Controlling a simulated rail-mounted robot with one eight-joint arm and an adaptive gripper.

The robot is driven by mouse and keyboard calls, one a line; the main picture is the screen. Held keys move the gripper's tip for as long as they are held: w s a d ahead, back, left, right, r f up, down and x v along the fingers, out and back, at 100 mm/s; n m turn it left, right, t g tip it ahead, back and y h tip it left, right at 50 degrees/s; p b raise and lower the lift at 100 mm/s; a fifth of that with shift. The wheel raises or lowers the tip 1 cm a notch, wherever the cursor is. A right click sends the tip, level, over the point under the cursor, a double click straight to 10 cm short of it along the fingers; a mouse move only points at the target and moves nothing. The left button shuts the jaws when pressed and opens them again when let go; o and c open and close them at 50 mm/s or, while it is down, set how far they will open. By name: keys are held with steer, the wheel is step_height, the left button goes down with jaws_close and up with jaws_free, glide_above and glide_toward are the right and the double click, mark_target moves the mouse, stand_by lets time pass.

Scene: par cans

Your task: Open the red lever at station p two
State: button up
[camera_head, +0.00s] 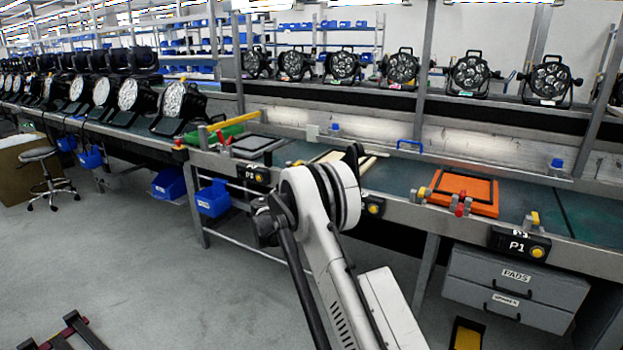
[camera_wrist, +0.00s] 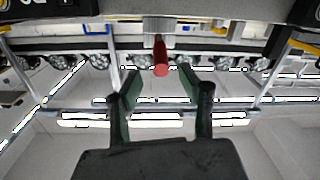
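In the wrist view a red lever (camera_wrist: 161,58) points towards the camera from a grey block (camera_wrist: 158,26) on the bench edge. My gripper (camera_wrist: 160,88) is open, with one finger on each side of the lever's line. The lever's red end shows between the fingertips; I cannot tell whether it lies within their reach, and no contact is visible. In the head view my arm covers the middle station, and its lever and label are hidden. A yellow button (camera_head: 375,209) shows just right of the arm. My gripper cannot be made out clearly there.
The P1 box (camera_head: 518,244) is at the right, beside red knobs (camera_head: 462,206) and an orange tray (camera_head: 482,193). Another labelled box (camera_head: 249,174) is at the left. Drawers (camera_head: 515,287) stand under the bench. Stage lights line the back shelf. The floor at the left is mostly clear.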

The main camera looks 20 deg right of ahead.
steer(key=b+x, duration=0.1)
steer(key=x, duration=0.7)
steer(key=shift+w, duration=0.1)
steer(key=shift+c, duration=0.4)
jaws_close()
